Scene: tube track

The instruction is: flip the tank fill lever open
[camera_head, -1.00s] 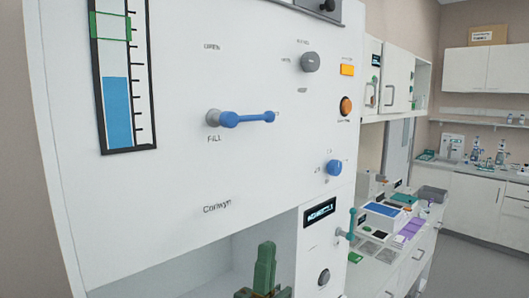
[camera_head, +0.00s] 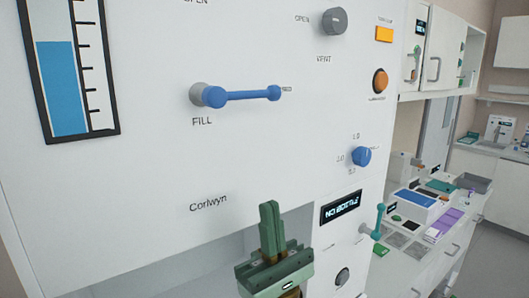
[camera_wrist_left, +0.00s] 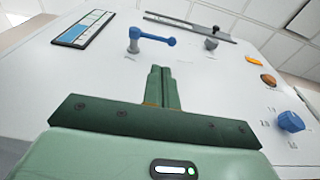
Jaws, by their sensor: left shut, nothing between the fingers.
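The blue fill lever (camera_head: 240,95) sits on the white panel above the FILL label. It lies about level, with its grey pivot at the left and its round knob at the right. It also shows in the left wrist view (camera_wrist_left: 152,38). My left gripper (camera_head: 269,212) is green, shut and empty. It points up below the lever, in front of the panel, and is apart from the lever. In the left wrist view the closed fingers (camera_wrist_left: 159,76) point toward the panel just below the lever. My right gripper is not in view.
The tank gauge (camera_head: 68,75) with blue fill is left of the lever. A grey vent knob (camera_head: 333,20), an orange button (camera_head: 379,80) and a blue dial (camera_head: 361,156) are to the right. A small display (camera_head: 341,208) is beside an open recess. Cluttered counter (camera_head: 420,215) lies beyond.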

